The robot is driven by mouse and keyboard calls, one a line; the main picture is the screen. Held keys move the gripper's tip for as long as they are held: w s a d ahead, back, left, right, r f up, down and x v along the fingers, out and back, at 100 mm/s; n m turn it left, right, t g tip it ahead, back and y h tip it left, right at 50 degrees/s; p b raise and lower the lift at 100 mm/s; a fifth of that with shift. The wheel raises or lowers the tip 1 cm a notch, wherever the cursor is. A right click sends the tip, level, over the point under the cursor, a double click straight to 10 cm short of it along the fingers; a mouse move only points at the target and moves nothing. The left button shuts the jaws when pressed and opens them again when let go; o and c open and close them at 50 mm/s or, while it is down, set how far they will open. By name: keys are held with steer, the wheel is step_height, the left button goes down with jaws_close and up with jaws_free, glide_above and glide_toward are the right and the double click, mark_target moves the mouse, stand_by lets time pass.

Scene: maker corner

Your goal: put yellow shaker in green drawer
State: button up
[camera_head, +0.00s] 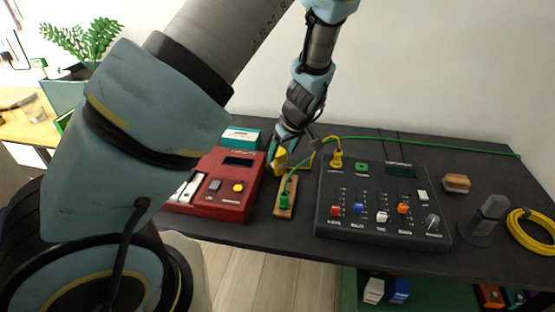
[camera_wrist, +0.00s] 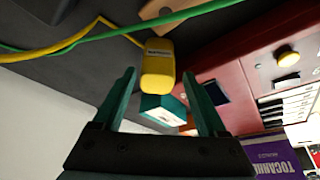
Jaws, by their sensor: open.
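The yellow shaker (camera_head: 279,158) stands on the dark table between the red machine and the grey control box. In the wrist view the yellow shaker (camera_wrist: 158,66) is between and just beyond the fingertips, with gaps on both sides. My gripper (camera_head: 284,142) is open and empty, its teal fingers reaching down at the shaker; the fingers also show in the wrist view (camera_wrist: 160,79). A green drawer or compartment (camera_head: 349,287) shows below the table's front edge, cut off by the picture. White and blue items lie inside it.
A red machine (camera_head: 229,192) is left of the shaker and a grey control box (camera_head: 340,219) right. A teal-and-white box (camera_head: 240,138) stands close behind. A green cable (camera_head: 440,144) and a yellow cable (camera_head: 314,157) run close to the gripper. A wooden strip (camera_head: 287,205) lies in front.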

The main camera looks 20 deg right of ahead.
mark_target(279, 160)
steer(key=shift+p+x, duration=1.15)
steer(key=shift+x, duration=1.65)
steer(key=shift+w+d, duration=0.1)
steer(key=shift+r, duration=0.1)
jaws_close()
